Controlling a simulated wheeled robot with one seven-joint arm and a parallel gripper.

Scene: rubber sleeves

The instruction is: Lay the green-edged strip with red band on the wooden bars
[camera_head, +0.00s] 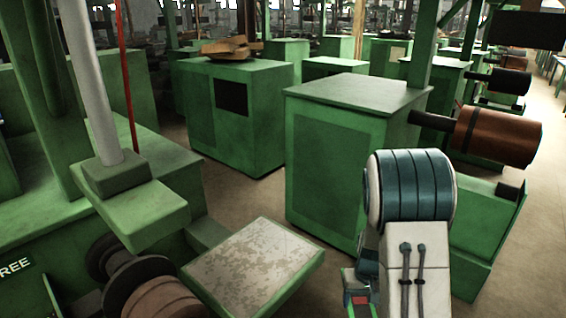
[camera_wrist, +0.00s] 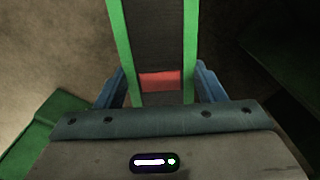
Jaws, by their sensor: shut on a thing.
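The green-edged strip (camera_wrist: 154,35) has a dark middle, bright green long edges and a red band (camera_wrist: 160,81). In the wrist view it runs from between my gripper's blue fingers up past the top of the picture. My gripper (camera_wrist: 162,90) is shut on it near the red band. In the head view a small red and dark piece of the strip (camera_head: 359,300) shows at the bottom, beside my arm; most of it is hidden or cut off. Brown wooden pieces (camera_head: 230,47) lie on a green cabinet further back; I cannot tell whether they are the wooden bars.
A green cabinet (camera_head: 345,160) stands close ahead of my arm. A machine with a worn, pale-topped plate (camera_head: 254,265) is at the lower left. A brown roller (camera_head: 495,137) juts out at the right. Bare floor (camera_head: 235,195) shows between the cabinets.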

